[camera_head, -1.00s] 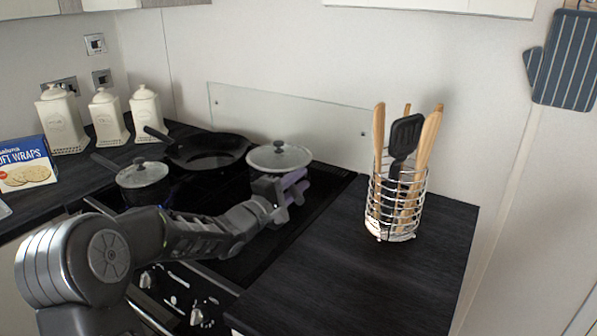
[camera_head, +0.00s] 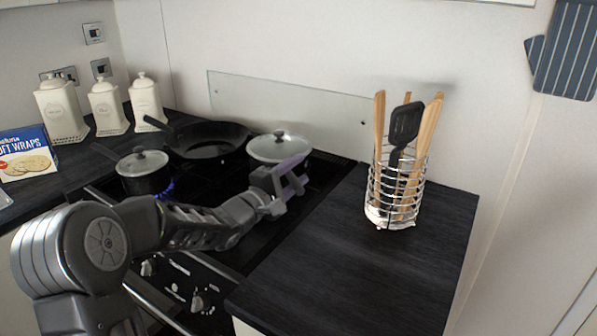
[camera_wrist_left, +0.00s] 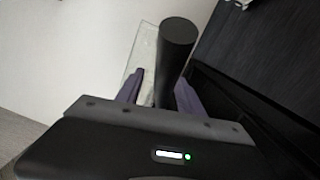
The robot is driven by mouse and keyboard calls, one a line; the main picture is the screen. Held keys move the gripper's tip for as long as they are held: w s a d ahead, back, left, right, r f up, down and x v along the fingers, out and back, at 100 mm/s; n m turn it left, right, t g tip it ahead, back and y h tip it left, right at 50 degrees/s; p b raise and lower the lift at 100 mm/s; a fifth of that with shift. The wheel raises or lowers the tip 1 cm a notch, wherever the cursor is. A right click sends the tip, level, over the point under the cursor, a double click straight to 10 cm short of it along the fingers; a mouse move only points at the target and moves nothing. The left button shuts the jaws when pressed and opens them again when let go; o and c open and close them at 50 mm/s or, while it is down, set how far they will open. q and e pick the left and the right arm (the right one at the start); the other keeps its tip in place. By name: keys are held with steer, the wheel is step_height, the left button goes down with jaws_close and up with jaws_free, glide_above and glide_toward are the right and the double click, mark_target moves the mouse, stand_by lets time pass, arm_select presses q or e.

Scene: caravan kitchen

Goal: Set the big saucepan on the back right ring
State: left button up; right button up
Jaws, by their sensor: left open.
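The big saucepan (camera_head: 277,150), with a glass lid and dark knob, stands upright at the back right of the black hob (camera_head: 232,190). It appears to be on the back right ring, though the ring itself is hidden. My left gripper (camera_head: 291,177), with purple fingers, is open just in front of the saucepan. In the left wrist view a dark round handle (camera_wrist_left: 176,45) sticks out between the open fingers (camera_wrist_left: 160,92); I cannot tell whether they touch it. My right gripper is not in view.
A smaller lidded saucepan (camera_head: 144,176) stands front left over a blue flame (camera_head: 167,190). A frying pan (camera_head: 208,141) is at the back left. A wire utensil holder (camera_head: 394,200) stands on the right worktop (camera_head: 345,265), which is otherwise clear. A glass splashback (camera_head: 290,105) stands behind.

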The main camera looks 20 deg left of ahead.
arm_select(q)
steer(key=r+v, duration=0.1)
steer(key=v, duration=1)
steer(key=shift+f, duration=0.5)
steer(key=shift+s+a, duration=0.1)
